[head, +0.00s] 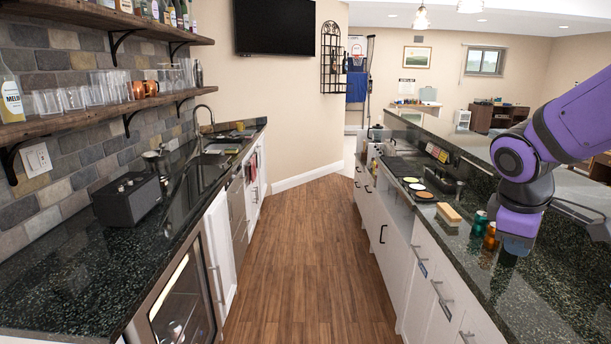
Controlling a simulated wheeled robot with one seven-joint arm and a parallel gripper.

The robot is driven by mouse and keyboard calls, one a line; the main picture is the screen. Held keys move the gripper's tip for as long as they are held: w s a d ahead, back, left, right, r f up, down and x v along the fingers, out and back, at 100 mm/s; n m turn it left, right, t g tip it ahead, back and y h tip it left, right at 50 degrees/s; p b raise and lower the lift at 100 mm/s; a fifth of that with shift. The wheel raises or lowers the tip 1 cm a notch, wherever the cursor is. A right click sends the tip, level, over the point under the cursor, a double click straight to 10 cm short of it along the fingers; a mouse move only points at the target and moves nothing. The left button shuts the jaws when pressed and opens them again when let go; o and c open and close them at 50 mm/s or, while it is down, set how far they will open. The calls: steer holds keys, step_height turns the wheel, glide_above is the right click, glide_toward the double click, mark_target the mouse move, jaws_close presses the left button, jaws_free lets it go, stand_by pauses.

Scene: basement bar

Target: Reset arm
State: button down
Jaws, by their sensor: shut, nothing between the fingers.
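My purple arm (580,118) reaches in from the upper right and bends downward at a round joint. My gripper (514,248) is at its lower end, pointing down over the right counter. It is shut with nothing in it. The fingers are small and hard to make out against the dark stone. A teal can (480,222) and an orange can (490,236) stand just left of the gripper; whether it touches the orange can is unclear.
The right counter (553,283) also bears a tan block (448,213) and several small round dishes (424,195). Shelves with glasses hang on the left wall. The wooden floor (300,260) between the counters is clear.

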steer(key=s+a+r+m+t+y, duration=0.1)
steer(key=s+a+r+m, duration=0.1)
steer(key=s+r+m, duration=0.2)
steer(key=s+a+r+m+t+y, duration=0.2)
steer(key=s+a+r+m, duration=0.1)
steer(key=s, duration=0.6)
steer(key=shift+s+a+r+m+t+y, duration=0.25)
steer(key=shift+s+r+m+t+y, duration=0.1)
steer(key=shift+r+m, duration=0.5)
steer(key=c, duration=1.8)
jaws_free()
steer(key=shift+f, duration=0.1)
steer(key=shift+c, duration=0.2)
